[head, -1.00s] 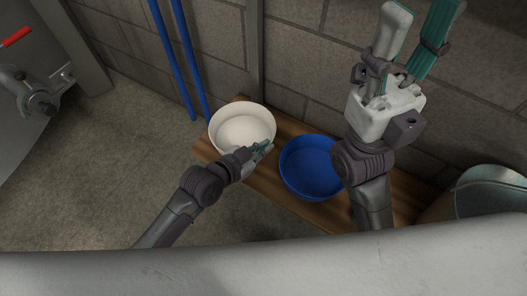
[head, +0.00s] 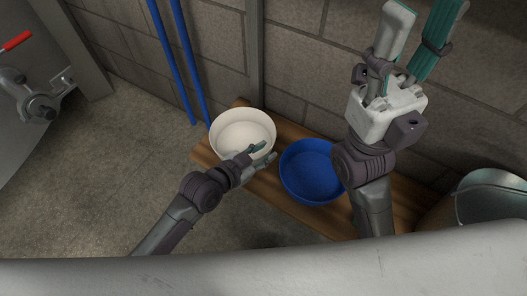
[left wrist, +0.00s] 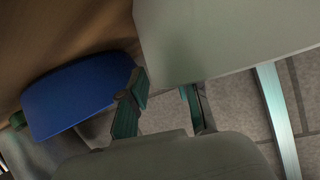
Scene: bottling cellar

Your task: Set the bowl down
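The white bowl (head: 240,134) sits upright at the left end of a wooden bench (head: 283,199), against the wall side. My left gripper (head: 263,155) is at its near right rim with its fingers spread. In the left wrist view the open fingers (left wrist: 163,103) show a clear gap, and the pale side of the white bowl (left wrist: 220,40) is just beyond them. I cannot tell whether a finger still touches the rim. My right gripper (head: 415,40) is raised high at the right, fingers apart and empty.
A blue bowl (head: 309,172) stands on the bench close to the right of the white one. A metal bucket (head: 490,200) is at the far right. Blue pipes (head: 180,65) run up the wall behind. The floor at left is clear.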

